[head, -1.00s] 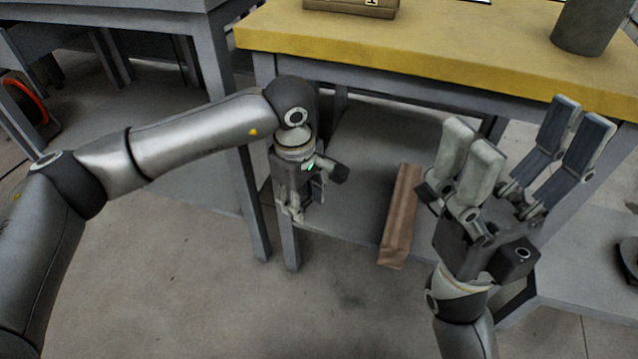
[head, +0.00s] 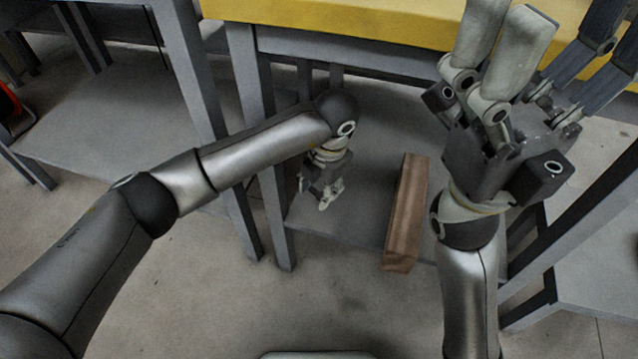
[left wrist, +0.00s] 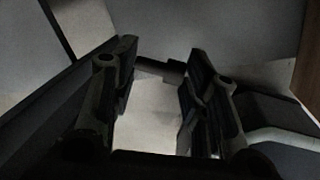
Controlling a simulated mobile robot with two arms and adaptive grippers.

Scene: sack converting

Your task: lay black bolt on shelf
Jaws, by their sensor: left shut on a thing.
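The black bolt (left wrist: 160,67) shows in the left wrist view as a short dark cylinder lying crosswise between my fingertips. My left gripper (head: 326,198) is shut on it, also seen in the left wrist view (left wrist: 158,75). In the head view the bolt cannot be made out. The shelf (head: 375,140) is the grey lower board under the yellow-topped table. My left gripper points down over the shelf's front left part; the gap below it is hard to judge. My right gripper (head: 560,40) is open and empty, fingers up, in front of the table.
A long brown package (head: 405,215) lies on the shelf to the right of my left gripper, reaching its front edge. Grey table legs (head: 262,150) stand left of the gripper. The yellow tabletop (head: 340,25) is above. Bare shelf lies between gripper and package.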

